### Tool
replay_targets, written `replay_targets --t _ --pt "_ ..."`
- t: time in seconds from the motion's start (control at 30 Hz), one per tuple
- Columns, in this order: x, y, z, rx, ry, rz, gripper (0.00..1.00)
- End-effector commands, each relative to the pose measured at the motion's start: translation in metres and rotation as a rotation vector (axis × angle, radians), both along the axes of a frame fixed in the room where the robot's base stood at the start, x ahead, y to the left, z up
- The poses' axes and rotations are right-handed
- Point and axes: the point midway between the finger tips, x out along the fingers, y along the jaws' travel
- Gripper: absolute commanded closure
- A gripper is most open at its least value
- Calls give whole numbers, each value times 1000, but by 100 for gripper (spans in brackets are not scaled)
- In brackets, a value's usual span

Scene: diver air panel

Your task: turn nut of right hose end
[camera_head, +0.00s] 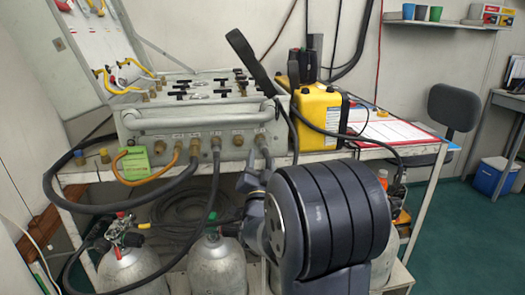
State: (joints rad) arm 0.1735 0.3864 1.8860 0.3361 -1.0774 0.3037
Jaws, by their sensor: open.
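The grey air panel box (135,127) stands on the bench with a row of brass fittings along its front. Other hose ends, one orange hose (170,164) and a black one (215,170), sit further left.
A yellow case (318,118) stands right of the panel, with a red-edged clipboard (392,131) beside it. Grey cylinders (218,265) with valves stand below the bench, near coiled hoses (180,208). Open floor (470,245) lies at the right.

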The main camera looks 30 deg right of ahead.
Motion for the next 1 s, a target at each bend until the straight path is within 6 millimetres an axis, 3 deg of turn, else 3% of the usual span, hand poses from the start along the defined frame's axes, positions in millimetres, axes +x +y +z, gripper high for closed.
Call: replay_targets --t 0.3,0.7,1.0 --pt "36 -19 14 -1 1 0 53" --pt "41 -22 16 -1 1 1 53" --pt "41 -21 16 0 0 1 77"
